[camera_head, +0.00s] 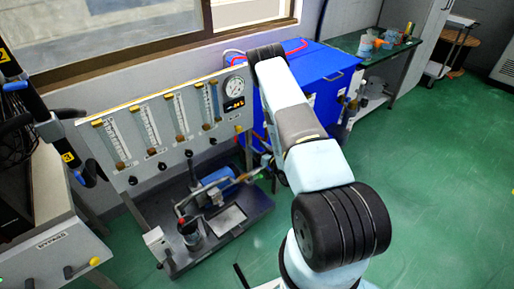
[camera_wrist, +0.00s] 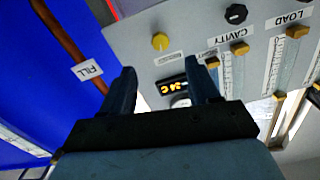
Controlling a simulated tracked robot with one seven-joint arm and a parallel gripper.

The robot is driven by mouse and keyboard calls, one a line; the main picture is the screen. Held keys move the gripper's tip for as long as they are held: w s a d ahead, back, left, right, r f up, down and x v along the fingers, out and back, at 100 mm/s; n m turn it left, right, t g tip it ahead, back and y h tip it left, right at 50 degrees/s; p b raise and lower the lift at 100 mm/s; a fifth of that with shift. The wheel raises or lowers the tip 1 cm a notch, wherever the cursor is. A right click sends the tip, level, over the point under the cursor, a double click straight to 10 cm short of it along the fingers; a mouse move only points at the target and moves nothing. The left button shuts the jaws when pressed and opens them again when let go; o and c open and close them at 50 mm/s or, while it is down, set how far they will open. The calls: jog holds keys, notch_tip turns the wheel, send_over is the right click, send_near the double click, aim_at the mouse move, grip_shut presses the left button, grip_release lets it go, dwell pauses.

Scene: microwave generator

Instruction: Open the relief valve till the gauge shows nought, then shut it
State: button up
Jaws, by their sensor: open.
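The round white gauge (camera_head: 234,86) is at the upper right end of the upright panel in the head view; its needle is too small to read. In the wrist view only a pale edge of the gauge (camera_wrist: 180,102) shows beside the right finger. A yellow knob (camera_wrist: 160,41) sits on the panel beyond my fingertips, beside a small label I cannot read. I cannot tell whether it is the relief valve. My gripper (camera_wrist: 160,68) is open and empty, its fingers pointing towards the panel, apart from the knob. In the head view my arm hides the gripper.
A digital display (camera_wrist: 176,86) with orange digits lies between my fingers in the wrist view. A black knob (camera_wrist: 236,14) and flow tubes are to the right. A blue cabinet (camera_head: 325,85) stands close to the panel's right. Green floor (camera_head: 430,160) is clear at right.

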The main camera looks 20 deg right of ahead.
aim_at(240, 132)
jog(key=shift+m, duration=0.5)
jog(key=x, duration=1.4)
jog(key=shift+w+r, duration=0.1)
jog(key=shift+w, duration=0.1)
dwell(0.4)
jog(key=c, duration=1)
